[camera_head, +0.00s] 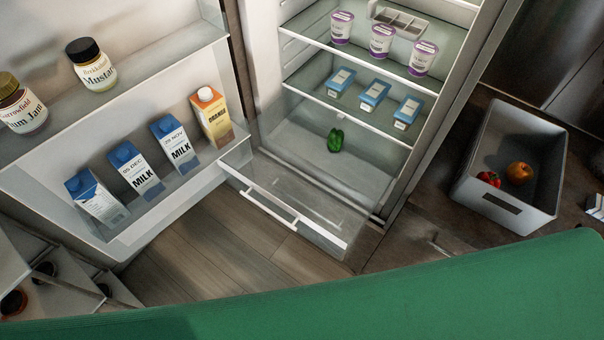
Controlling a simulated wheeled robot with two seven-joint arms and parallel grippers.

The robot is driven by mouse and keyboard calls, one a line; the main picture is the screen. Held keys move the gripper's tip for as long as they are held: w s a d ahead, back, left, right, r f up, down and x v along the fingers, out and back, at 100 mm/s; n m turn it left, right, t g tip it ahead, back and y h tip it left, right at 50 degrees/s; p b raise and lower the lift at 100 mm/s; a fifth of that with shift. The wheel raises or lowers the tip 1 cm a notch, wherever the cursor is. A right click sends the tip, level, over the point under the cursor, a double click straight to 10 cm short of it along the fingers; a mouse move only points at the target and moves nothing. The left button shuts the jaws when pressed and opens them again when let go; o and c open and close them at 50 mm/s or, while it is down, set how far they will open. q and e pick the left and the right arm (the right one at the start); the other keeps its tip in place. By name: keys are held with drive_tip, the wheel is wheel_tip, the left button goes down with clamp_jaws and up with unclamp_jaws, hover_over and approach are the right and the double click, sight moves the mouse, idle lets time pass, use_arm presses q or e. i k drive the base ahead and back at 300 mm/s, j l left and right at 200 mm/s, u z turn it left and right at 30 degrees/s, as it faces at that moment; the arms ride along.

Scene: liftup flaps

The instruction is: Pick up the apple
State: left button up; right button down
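A round orange-red fruit (519,173), which looks like the apple, lies in a grey-white open box (472,199) at the right. A smaller red item with a bit of green (489,178) lies to its left in the same box; I cannot tell exactly what it is. Neither of my grippers shows in the head view, so their positions and states are hidden.
The fridge stands open, its door shelves holding milk cartons (172,144), an orange carton (212,116) and jars (92,65). A clear drawer (295,212) is pulled out, with a green pepper (335,140) behind it. Wooden floor (215,250) lies bare below.

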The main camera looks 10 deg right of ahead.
sight(518, 172)
drive_tip(key=z, duration=1.9)
drive_tip(key=l, duration=0.25)
drive_tip(key=i+u, duration=0.05)
